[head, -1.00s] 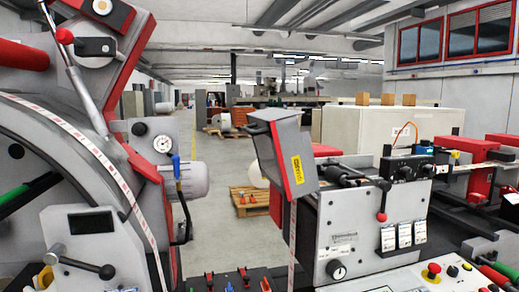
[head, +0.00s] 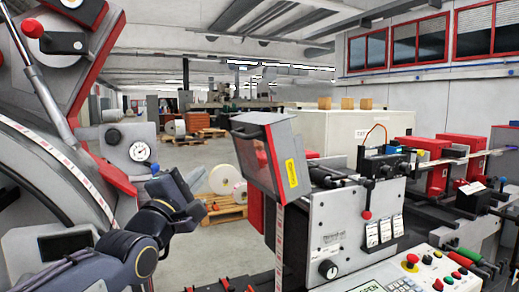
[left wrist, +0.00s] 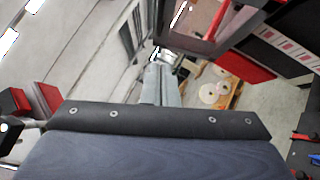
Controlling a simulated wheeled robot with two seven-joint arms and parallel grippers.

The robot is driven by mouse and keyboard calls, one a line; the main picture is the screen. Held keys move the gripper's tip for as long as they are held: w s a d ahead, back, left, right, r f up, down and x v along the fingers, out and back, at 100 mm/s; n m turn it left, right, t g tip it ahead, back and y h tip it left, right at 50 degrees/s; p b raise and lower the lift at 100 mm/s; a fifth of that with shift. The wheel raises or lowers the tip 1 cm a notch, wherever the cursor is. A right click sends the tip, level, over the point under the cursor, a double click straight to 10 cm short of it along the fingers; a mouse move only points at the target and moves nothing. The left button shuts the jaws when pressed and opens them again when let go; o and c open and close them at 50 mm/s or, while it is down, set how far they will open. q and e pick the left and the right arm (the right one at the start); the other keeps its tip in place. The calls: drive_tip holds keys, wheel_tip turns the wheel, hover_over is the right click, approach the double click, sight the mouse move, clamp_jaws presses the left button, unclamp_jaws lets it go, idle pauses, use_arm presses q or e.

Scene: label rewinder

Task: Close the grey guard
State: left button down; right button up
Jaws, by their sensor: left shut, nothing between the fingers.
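The grey guard (head: 284,150) is a box-like cover with a red edge and a yellow label. It stands raised and tilted at the left end of the grey machine block (head: 330,230) in the head view. My left gripper (head: 196,180) is left of the guard and a little lower, with a visible gap between them. In the left wrist view its fingers (left wrist: 160,85) are together, with nothing between them. A grey frame with a red edge, which looks like the guard (left wrist: 190,42), shows ahead at the upper right there. My right gripper is not in view.
The large grey machine with a gauge (head: 139,151) stands at left, close to my left arm. A control panel with a red button (head: 413,258) is at lower right. A printed label strip (head: 279,235) hangs below the guard. Pallets (head: 222,210) lie on the floor behind.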

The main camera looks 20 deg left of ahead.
use_arm(q)
drive_tip(key=p, duration=0.4)
approach(239, 137)
drive_tip(key=w+a, duration=0.3)
drive_tip(key=w, duration=0.1)
drive_tip(key=shift+w+d+r+p, duration=0.5)
drive_tip(key=shift+d+r+p, duration=0.2)
drive_tip(key=shift+p, duration=0.35)
drive_tip(key=shift+w+d, duration=0.35)
drive_tip(key=shift+r, duration=0.1)
